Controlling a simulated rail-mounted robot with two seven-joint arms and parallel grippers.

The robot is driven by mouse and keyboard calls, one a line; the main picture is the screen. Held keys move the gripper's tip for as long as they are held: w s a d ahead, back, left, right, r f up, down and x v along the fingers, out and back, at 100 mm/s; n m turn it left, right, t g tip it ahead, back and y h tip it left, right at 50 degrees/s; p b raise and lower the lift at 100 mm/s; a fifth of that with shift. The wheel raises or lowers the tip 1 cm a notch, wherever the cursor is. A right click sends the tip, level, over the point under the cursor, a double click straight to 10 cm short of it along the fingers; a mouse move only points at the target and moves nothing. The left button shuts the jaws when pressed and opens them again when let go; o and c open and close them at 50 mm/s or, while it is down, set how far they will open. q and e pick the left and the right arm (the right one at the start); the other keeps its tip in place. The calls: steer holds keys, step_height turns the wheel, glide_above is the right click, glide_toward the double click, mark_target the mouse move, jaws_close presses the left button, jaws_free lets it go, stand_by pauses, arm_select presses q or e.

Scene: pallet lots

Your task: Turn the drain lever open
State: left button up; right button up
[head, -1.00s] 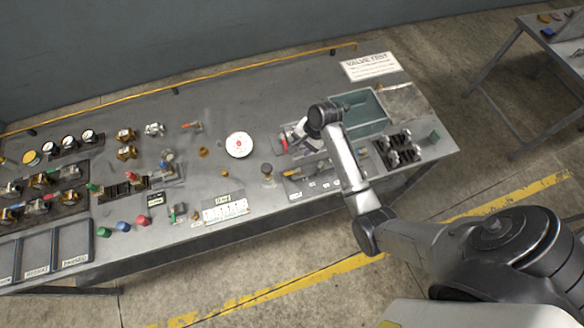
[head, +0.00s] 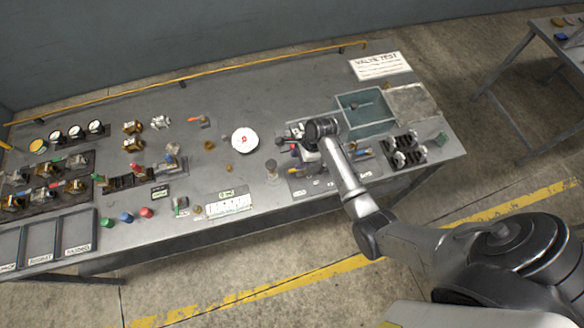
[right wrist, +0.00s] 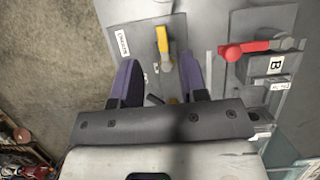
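My right gripper (right wrist: 159,66) is open, with two dark purple fingers spread apart and nothing held. In the right wrist view a yellow lever (right wrist: 163,42) on a grey plate lies between and just ahead of the fingertips; I see no contact. A red lever (right wrist: 246,48) is to the right, beside a block marked B (right wrist: 275,65). I cannot read which lever is the drain. In the head view the right gripper (head: 298,151) is over the bench in front of the green tray, and my wrist partly hides the fixture below. My left gripper is not in view.
The green tray (head: 346,104) and a VALVE TEST sheet (head: 381,65) are at the bench's right. A black rack of valves (head: 404,160) stands right of my arm. A white disc (head: 245,141) and several valves and gauges are to the left. Bare bench lies behind the disc.

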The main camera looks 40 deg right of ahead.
mark_target(290, 171)
steer(key=shift+b+x, duration=0.35)
steer(key=shift+x, duration=3)
jaws_close()
